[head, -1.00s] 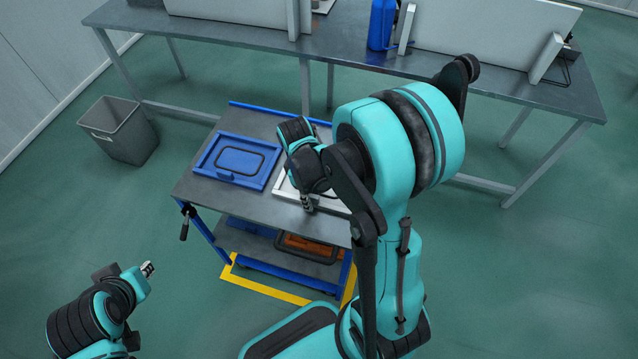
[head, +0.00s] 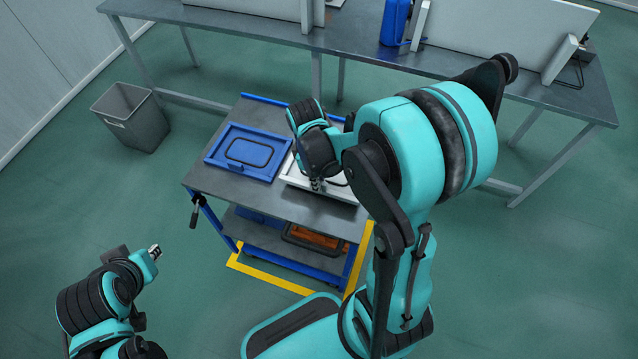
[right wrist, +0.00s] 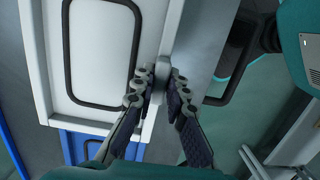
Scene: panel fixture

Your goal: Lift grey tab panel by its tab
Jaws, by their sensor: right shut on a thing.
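The grey tab panel (head: 290,176) looks pale grey to white and lies on the cart's top, partly hidden by my right arm. In the right wrist view the panel (right wrist: 103,50) has a black rounded outline and a small grey tab (right wrist: 162,76) at its edge. My right gripper (head: 317,185) is at the panel's front edge. In the right wrist view its fingers (right wrist: 164,88) close on the tab from both sides. I cannot tell whether the panel is clear of the cart. My left gripper (head: 155,251) is away from the cart at lower left, too small to read.
A blue panel (head: 247,152) lies left of the grey one on the cart (head: 222,188). An orange item (head: 318,239) is on the lower shelf. A grey bin (head: 134,118) stands left of the cart, and a long bench (head: 240,41) runs behind it.

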